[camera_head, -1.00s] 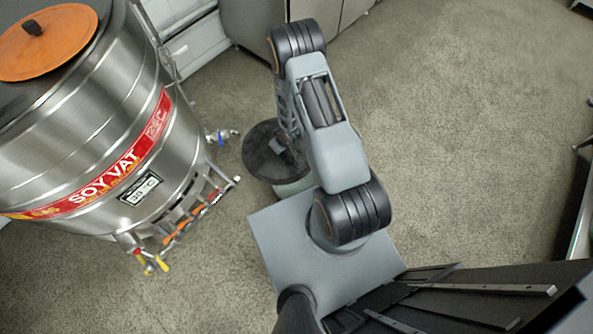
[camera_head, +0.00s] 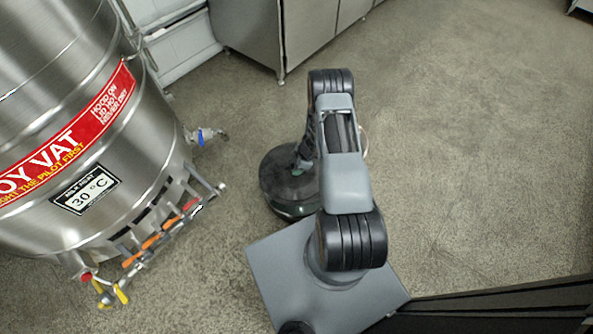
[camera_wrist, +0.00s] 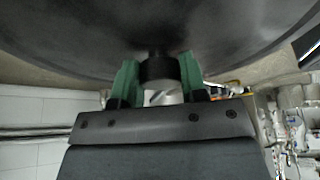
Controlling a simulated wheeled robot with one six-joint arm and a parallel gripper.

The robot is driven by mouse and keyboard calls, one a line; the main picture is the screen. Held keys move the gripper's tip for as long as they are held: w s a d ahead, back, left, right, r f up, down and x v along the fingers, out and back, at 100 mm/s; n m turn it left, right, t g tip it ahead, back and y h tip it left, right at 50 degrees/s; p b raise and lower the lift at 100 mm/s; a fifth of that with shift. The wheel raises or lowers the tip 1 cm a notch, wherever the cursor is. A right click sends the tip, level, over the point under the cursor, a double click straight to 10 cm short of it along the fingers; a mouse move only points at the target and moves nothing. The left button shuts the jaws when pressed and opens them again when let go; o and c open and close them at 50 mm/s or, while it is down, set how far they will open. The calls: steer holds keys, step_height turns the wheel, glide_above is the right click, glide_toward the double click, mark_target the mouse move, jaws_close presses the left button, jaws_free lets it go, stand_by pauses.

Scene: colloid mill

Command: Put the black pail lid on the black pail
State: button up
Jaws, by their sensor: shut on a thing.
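The black pail lid (camera_head: 281,182) is a round dark disc in the head view, partly hidden by my arm. In the wrist view the lid (camera_wrist: 235,30) fills the top of the picture. My gripper (camera_wrist: 158,72) has green fingers on both sides of the lid's black knob and is shut on it. In the head view my gripper (camera_head: 301,163) is small and partly covered by the arm. The black pail cannot be made out in either view.
A large steel soy vat (camera_head: 75,130) stands at left, with a blue-handled tap (camera_head: 203,138) and a pipe with orange and yellow handles (camera_head: 150,242) sticking out. Steel cabinets (camera_head: 248,38) stand at the back. The floor (camera_head: 460,150) at right is open.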

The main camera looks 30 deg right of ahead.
step_height(320, 180, down, 10)
steer(key=b, duration=0.8)
steer(key=shift+f+b, duration=0.15)
steer(key=shift+b, duration=0.2)
steer(key=shift+d+f+b, duration=0.2)
steer(key=shift+f+b, duration=0.25)
steer(key=shift+f, duration=0.45)
stand_by(0.7)
steer(key=o, duration=1.2)
steer(key=shift+s, duration=0.1)
steer(key=shift+r, duration=0.1)
steer(key=p+v, duration=0.6)
steer(key=v, duration=0.7)
steer(key=shift+r+p, duration=0.3)
steer(key=shift+p, duration=0.05)
